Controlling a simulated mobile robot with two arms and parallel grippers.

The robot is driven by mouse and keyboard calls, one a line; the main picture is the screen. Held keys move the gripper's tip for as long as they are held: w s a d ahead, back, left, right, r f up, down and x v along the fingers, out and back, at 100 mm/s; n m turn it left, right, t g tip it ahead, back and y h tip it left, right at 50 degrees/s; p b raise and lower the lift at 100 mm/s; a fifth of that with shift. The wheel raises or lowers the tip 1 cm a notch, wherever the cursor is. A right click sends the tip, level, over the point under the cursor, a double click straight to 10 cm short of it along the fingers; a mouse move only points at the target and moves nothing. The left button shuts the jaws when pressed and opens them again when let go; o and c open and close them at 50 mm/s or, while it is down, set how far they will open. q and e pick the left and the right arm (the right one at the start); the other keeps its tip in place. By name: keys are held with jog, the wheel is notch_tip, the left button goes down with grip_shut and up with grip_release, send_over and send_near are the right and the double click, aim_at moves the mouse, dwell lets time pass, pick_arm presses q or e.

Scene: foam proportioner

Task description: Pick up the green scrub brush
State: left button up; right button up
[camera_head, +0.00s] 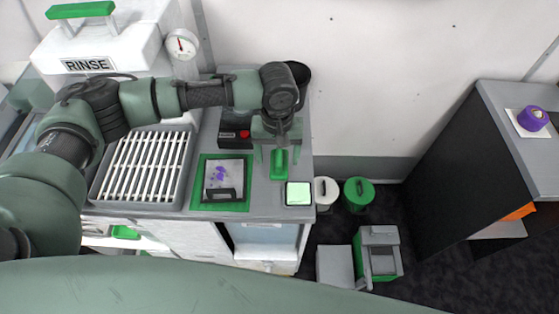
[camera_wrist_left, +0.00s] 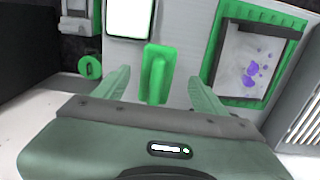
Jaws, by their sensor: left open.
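The green scrub brush (camera_head: 279,164) lies on the grey counter near its right end, just left of a pale lit square panel. In the left wrist view the brush (camera_wrist_left: 157,72) stands between my two green fingers, with a gap on each side. My left gripper (camera_head: 277,150) is open above the brush, and its fingers (camera_wrist_left: 159,78) also show in the left wrist view. The near end of the brush is partly hidden behind the gripper body there. My right gripper is not in view.
A green-framed tray (camera_head: 240,205) with purple marks lies left of the brush, beside a slatted rack (camera_head: 145,165). A black box with a red button (camera_head: 244,134) sits behind. The lit panel (camera_head: 299,193) is close to the counter's right edge. White and green lidded bins stand beyond.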

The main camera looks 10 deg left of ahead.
aim_at(278, 160)
pick_arm(q)
jog(key=f, duration=0.2)
jog(key=w+f+p, duration=0.1)
jog(key=f, duration=0.1)
jog(key=shift+f, duration=0.55)
jog(key=c, duration=1.5)
jog(key=shift+s+r, duration=0.6)
jog(key=shift+s, duration=0.05)
jog(key=s+r, duration=0.2)
jog(key=s, duration=0.2)
jog(key=s+r+b, duration=0.1)
jog(key=s+r, duration=0.1)
jog(key=s, duration=0.2)
jog(key=s+r+b, duration=0.1)
jog(key=s+r, duration=0.2)
jog(key=s, duration=0.1)
jog(key=shift+s+a, duration=0.35)
